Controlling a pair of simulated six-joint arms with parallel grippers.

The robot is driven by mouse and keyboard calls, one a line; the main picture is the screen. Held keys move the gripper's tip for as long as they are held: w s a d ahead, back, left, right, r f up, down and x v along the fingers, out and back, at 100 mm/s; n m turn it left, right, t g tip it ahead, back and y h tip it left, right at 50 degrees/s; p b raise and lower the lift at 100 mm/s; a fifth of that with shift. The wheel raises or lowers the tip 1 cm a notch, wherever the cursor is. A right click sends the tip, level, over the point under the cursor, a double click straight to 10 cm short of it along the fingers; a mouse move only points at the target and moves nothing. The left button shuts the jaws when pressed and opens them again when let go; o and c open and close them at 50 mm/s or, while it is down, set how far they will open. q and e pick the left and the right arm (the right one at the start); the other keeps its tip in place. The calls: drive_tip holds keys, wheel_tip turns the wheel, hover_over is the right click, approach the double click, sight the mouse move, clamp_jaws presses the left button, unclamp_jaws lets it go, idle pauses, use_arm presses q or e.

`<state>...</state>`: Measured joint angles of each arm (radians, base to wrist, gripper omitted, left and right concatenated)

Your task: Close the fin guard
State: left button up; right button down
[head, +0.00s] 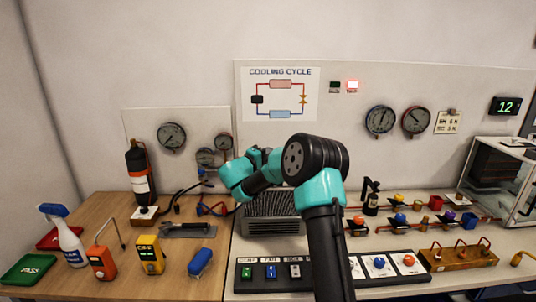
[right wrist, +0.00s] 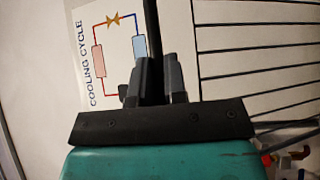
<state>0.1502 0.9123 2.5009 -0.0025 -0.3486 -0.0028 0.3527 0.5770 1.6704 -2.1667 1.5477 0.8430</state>
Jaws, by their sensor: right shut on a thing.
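The finned unit (head: 270,226) stands on the bench in the middle of the head view, dark with horizontal fins, partly hidden by my right arm. In the right wrist view, the fin guard (right wrist: 255,52) appears to be the row of thin black bars at the right, with pale wall behind. A dark upright bar (right wrist: 152,25) runs between my right gripper's fingers (right wrist: 158,75), which are shut on it. It seems to be the guard's edge or handle; its join is not visible. In the head view my right gripper is hidden behind its wrist. My left gripper is not in view.
A labelled switch panel (head: 273,274) lies in front of the finned unit. Hoses (head: 207,208) and a dark tray (head: 188,230) lie to its left. Several coloured valves (head: 400,218) stand on the right. The cooling cycle poster (head: 280,95) hangs behind.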

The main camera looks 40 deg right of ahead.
drive_tip(key=c, duration=1.4)
unclamp_jaws()
drive_tip(key=shift+c, duration=0.2)
drive_tip(key=shift+a, duration=0.1)
drive_tip(key=s+a+f, duration=0.1)
drive_tip(key=a, duration=1.6)
drive_tip(key=shift+f, duration=0.25)
